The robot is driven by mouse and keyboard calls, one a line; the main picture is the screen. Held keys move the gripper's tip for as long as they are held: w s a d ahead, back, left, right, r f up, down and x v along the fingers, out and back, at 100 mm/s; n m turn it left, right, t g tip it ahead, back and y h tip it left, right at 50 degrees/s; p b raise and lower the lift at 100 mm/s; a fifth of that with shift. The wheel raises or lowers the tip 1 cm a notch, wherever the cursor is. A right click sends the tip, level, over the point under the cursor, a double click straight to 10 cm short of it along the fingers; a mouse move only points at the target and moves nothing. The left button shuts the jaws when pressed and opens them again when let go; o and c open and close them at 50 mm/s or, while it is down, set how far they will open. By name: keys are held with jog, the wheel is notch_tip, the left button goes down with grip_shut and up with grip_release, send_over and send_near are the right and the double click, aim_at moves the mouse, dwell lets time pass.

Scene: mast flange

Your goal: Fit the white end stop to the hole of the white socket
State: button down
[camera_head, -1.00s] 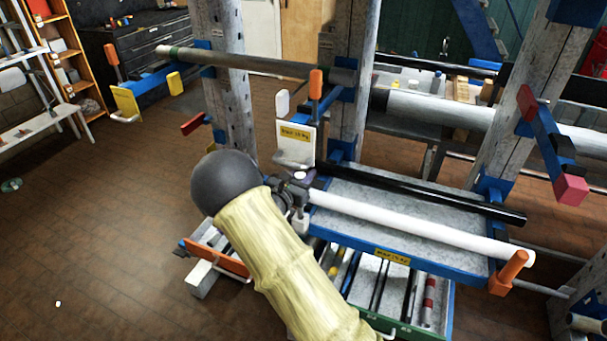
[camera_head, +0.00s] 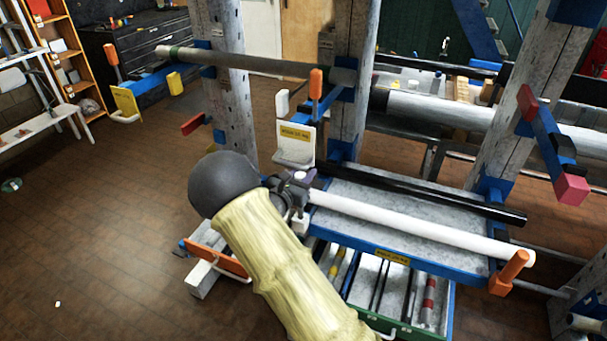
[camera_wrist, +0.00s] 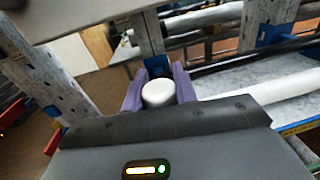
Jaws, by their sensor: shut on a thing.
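My gripper (camera_wrist: 158,90) is shut on the white end stop (camera_wrist: 157,93), a short round cap between its purple fingers in the wrist view. In the head view the gripper (camera_head: 300,181) is in mid-picture, partly behind my arm, and the end stop (camera_head: 299,175) is a small white spot there. A long white tube (camera_head: 410,225) runs right from beside the gripper, along the front of the grey shelf. Its left end is close to the gripper; I cannot tell whether they touch. I cannot make out a socket hole in either view.
A white bracket with a yellow label (camera_head: 295,147) stands just behind the gripper, below an orange handle (camera_head: 316,84). A black bar (camera_head: 430,195) lies along the grey shelf (camera_head: 400,245). Grey posts (camera_head: 352,80) rise behind.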

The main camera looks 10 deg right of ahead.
jog(key=shift+f+b, duration=2.1)
jog(key=shift+f, duration=0.8)
jog(key=c, duration=1)
grip_release()
jog(key=shift+a, duration=0.1)
jog(key=b+v, duration=0.1)
jog(key=v, duration=1.6)
jog(key=shift+a+b, duration=0.15)
jog(key=shift+b, duration=0.15)
